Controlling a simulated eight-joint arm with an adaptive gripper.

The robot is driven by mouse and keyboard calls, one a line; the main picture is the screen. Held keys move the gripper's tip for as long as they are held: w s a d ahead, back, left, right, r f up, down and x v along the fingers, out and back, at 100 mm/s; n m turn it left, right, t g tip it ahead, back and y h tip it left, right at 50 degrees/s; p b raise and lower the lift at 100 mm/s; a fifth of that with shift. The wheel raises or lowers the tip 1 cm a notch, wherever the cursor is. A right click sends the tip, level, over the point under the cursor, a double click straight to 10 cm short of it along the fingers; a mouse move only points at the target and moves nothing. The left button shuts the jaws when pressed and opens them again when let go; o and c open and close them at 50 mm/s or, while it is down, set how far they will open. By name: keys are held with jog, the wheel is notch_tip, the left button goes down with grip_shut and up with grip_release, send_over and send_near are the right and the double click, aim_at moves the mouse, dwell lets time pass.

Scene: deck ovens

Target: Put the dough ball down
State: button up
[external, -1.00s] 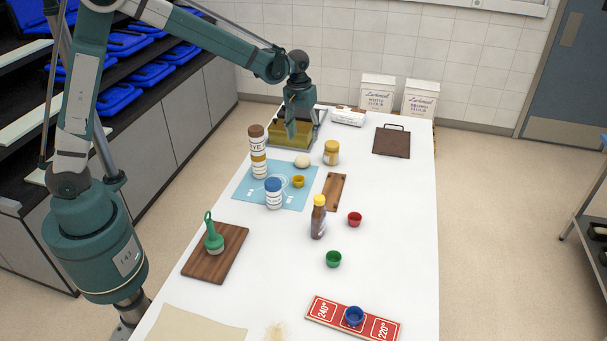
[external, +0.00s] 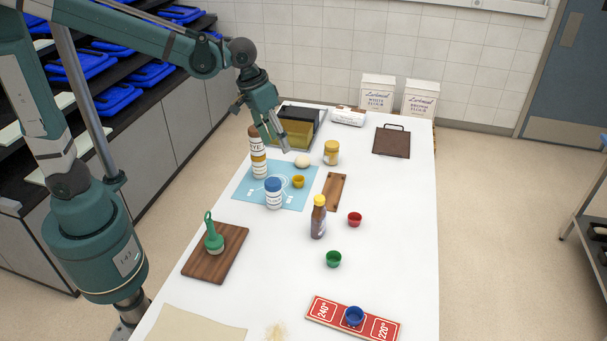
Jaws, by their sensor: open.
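The pale dough ball (external: 302,161) rests at the far right corner of the light blue mat (external: 243,190); I cannot tell whether it lies fully on the mat. My gripper (external: 278,148) is open and empty. It hangs tilted, fingers down, just left of the dough ball and apart from it in the picture. Its height above the table is hard to tell.
A rye shaker (external: 258,155) stands close to my gripper's left, with a blue-lidded jar (external: 273,193) and yellow cup (external: 298,182) nearer. A yellow-lidded jar (external: 331,153) stands right of the ball.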

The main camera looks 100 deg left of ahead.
jog(key=s+d+r+m+t, duration=0.15)
jog(key=s+d, duration=0.25)
jog(key=d, duration=0.4)
jog(key=s+d+r+m+t, duration=0.1)
jog(key=s+d+r+m, duration=0.2)
jog(key=d, duration=0.6)
jog(key=s+d+f+m+t+h, duration=0.1)
jog(key=s+d+f+m, duration=0.3)
jog(key=s+d, duration=0.8)
jog(key=shift+s+d+f+m+t, duration=0.2)
jog(key=shift+s+m+t, duration=0.25)
jog(key=shift+m, duration=0.2)
